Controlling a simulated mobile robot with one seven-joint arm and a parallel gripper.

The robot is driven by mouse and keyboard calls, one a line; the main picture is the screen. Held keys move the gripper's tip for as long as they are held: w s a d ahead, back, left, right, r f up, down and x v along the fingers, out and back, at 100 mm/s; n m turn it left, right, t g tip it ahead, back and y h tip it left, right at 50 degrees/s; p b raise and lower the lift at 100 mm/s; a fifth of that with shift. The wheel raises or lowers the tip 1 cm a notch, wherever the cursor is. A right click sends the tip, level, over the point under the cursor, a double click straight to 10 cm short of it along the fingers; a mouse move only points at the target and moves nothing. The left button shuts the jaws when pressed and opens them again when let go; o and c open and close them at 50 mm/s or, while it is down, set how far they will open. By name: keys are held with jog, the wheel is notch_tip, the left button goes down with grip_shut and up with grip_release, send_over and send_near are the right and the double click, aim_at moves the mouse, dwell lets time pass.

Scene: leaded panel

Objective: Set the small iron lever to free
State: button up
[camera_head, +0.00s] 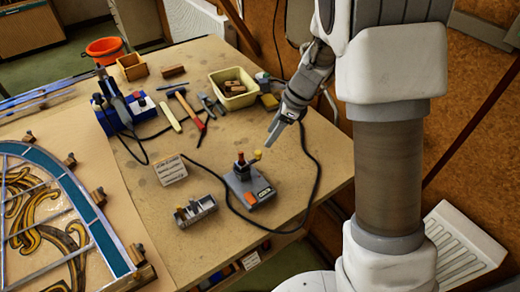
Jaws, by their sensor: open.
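A small grey box (247,188) with an orange-edged label stands near the front right of the workbench. I cannot tell which of these is the small iron lever, nor read the label or the lever's setting. My gripper (274,134) hangs above and just behind the box, pointing down and left, apart from the knobs. It is open, with nothing seen between its fingers.
A dark cable (314,165) loops around the box. Behind are a hammer (190,110), a cream tub (233,88) and a blue device (115,113). A leaded panel (60,215) fills the left.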

aim_at(259, 152)
jog(key=x, duration=0.8)
jog(key=shift+a+f, duration=0.15)
jog(key=shift+f, duration=0.25)
grip_shut()
